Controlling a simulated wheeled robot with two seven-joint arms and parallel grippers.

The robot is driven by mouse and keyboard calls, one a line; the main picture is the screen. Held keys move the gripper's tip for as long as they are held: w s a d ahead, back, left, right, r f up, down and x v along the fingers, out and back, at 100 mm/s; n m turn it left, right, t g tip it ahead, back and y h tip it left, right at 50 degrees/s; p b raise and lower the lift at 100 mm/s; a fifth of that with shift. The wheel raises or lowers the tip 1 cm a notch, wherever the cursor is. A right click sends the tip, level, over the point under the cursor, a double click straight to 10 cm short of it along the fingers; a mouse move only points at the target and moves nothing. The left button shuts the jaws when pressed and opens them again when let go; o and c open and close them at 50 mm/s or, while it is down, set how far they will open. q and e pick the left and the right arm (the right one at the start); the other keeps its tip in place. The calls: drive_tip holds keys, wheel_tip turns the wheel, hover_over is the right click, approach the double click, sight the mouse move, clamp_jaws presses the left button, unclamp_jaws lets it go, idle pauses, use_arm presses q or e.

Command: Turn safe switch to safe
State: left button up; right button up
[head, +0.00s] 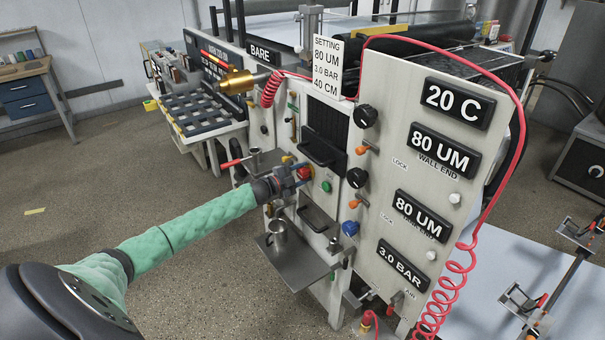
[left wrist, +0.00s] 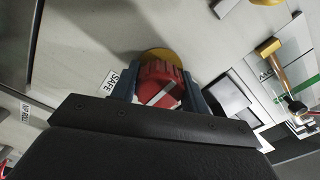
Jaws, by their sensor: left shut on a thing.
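The safe switch is a red knob on a yellow round base (left wrist: 160,55) on the machine's front panel. The red knob (left wrist: 160,84) has a white mark on its face. A small SAFE label (left wrist: 111,82) is beside it in the left wrist view. My left gripper (head: 296,173) reaches the panel from the left in the head view. In the left wrist view its fingers (left wrist: 165,92) are on both sides of the red knob and shut on it. The gripper hides part of the knob in the head view. My right gripper is not in view.
A green button (head: 326,187) sits just right of the left gripper. Black knobs (head: 357,178) and a blue knob (head: 350,228) are farther right. A metal cup (head: 279,231) stands on a shelf (head: 301,262) below. A red-handled lever (head: 231,163) projects left. Open floor lies at left.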

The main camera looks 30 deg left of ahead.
sight(299, 176)
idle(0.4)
use_arm(q)
drive_tip(key=o, duration=1)
drive_tip(key=shift+a, duration=0.1)
drive_tip(key=shift+s+f, duration=0.1)
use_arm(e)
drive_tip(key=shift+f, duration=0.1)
use_arm(q)
drive_tip(key=shift+s+a, duration=0.1)
drive_tip(key=shift+s, duration=0.15)
drive_tip(key=b+v, duration=0.2)
drive_tip(key=v, duration=0.4)
drive_tip(key=shift+s+f+b, duration=0.1)
drive_tip(key=shift+b, duration=0.3)
drive_tip(key=shift+s+a, duration=0.2)
drive_tip(key=shift+s, duration=0.2)
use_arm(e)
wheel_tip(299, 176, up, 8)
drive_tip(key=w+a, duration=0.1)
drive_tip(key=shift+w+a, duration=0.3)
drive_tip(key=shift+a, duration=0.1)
